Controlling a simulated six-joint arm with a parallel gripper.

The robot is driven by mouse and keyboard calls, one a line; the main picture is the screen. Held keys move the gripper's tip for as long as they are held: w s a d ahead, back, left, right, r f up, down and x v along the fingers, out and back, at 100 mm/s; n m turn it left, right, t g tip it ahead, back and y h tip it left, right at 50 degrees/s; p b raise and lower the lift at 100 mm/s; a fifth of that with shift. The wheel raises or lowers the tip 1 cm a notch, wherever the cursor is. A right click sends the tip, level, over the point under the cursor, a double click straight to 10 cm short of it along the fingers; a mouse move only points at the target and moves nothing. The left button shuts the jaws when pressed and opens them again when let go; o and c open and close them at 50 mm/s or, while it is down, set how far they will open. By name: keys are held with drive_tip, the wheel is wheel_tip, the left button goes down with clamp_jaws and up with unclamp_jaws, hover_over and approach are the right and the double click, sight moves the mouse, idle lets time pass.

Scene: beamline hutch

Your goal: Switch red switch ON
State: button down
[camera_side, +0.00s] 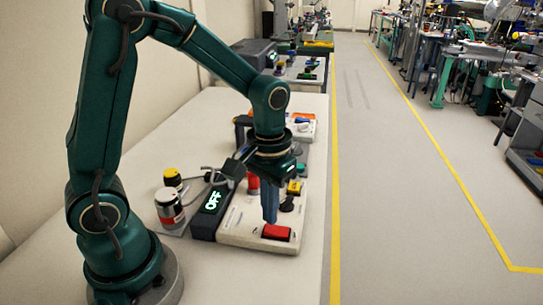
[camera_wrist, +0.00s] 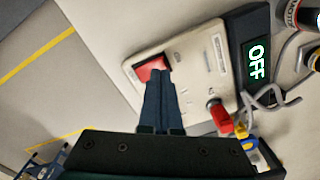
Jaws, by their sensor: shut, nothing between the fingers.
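The red switch (camera_side: 277,232) is a rocker set in the near end of a white control box on the table. It also shows in the wrist view (camera_wrist: 150,68), partly covered by my fingertips. My gripper (camera_side: 270,220) points down with its blue-grey fingers together and empty. The fingertips (camera_wrist: 158,74) are at or just above the switch; I cannot tell whether they touch it. A dark display (camera_side: 212,200) beside the box reads OFF in lit letters, and it reads OFF in the wrist view (camera_wrist: 257,61) too.
A red knob (camera_wrist: 220,116) rises from the box. More control boxes sit farther back. The table's near part is clear.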

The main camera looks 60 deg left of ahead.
drive_tip(key=shift+f, duration=0.9)
idle(0.6)
drive_tip(key=shift+r, duration=3.5)
